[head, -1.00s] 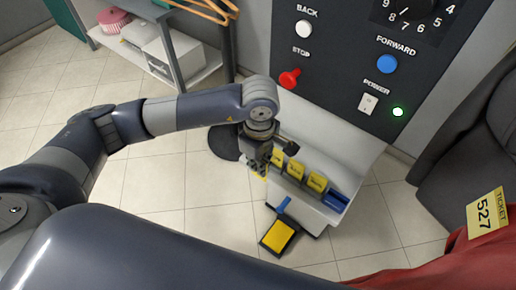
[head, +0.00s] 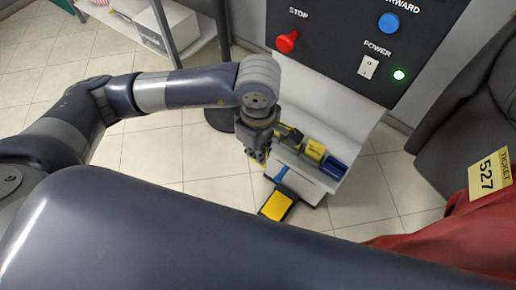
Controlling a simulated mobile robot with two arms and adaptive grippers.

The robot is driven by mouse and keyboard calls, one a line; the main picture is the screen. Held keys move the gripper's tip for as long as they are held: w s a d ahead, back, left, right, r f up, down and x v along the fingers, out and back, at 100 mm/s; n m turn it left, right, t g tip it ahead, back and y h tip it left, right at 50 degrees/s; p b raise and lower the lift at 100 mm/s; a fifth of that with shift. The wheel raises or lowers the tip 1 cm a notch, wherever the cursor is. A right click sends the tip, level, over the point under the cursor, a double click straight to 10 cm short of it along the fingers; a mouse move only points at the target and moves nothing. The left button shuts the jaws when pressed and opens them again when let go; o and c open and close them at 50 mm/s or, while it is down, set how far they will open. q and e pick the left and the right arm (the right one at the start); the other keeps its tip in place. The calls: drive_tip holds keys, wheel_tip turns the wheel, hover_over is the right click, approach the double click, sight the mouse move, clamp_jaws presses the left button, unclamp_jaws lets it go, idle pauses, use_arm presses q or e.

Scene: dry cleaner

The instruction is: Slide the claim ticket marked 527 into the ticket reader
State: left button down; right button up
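The yellow claim ticket (head: 489,174) marked 527 is at the right edge, on a dark red garment (head: 450,235). My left gripper (head: 259,158) points down in front of the white ledge below the control panel, far to the left of the ticket. It partly hides a row of small yellow and blue pieces. Its fingers are small and dark, and I cannot tell whether they are open or shut. My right gripper is out of view. I cannot make out for certain which thing is the ticket reader.
The dark control panel (head: 337,70) has a red STOP button (head: 287,42), a blue FORWARD button (head: 389,23) and a lit green light. A yellow-topped black piece (head: 277,204) is below the ledge (head: 355,125). A grey chair-like shape (head: 465,110) stands at right.

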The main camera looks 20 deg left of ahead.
use_arm(q)
drive_tip(key=shift+r+p, duration=1.4)
drive_tip(key=shift+r, duration=2.05)
